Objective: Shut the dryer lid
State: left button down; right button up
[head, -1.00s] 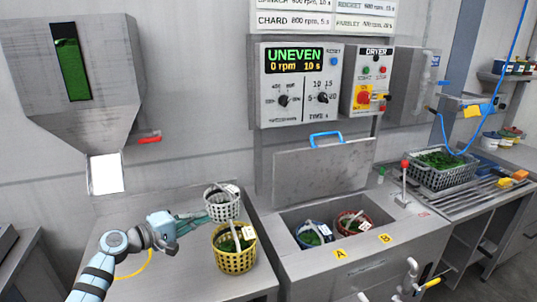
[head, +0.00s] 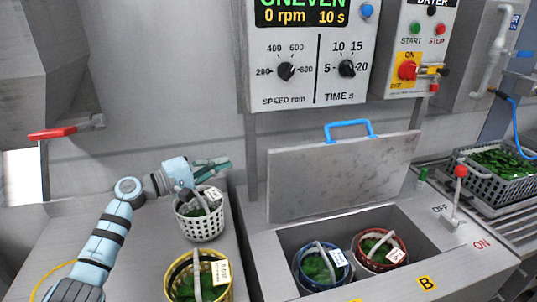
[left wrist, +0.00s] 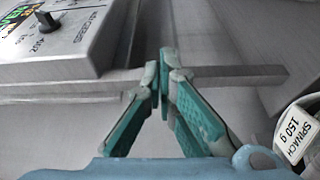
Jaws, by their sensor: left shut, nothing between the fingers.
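The dryer lid (head: 340,178) is a grey metal panel standing upright, open, at the back of the dryer (head: 262,232). A blue handle (head: 348,131) sits on its top edge. Inside the dryer are a blue basket (head: 316,270) and a red basket (head: 381,250), both with greens and white tags. My left gripper (head: 222,163) is to the left of the lid, apart from it, above a white basket (head: 200,222). Its teal fingers (left wrist: 165,75) are shut and empty in the left wrist view. My right gripper is not in view.
A yellow basket (head: 199,280) of greens stands on the left counter, in front of the white one. A red-knobbed lever (head: 457,190) rises at the dryer's right. The control panel (head: 310,55) reads "UNEVEN, 0 rpm, 10 s". A grey crate (head: 495,172) of greens is farther right.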

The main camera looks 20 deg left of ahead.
pick_arm(q)
jog(key=x, duration=1)
jog(key=s+d+p, duration=0.2)
jog(key=s, duration=0.1)
jog(key=shift+s+d+r+p, duration=0.2)
jog(key=shift+s+p, duration=0.1)
jog(key=shift+p, duration=0.1)
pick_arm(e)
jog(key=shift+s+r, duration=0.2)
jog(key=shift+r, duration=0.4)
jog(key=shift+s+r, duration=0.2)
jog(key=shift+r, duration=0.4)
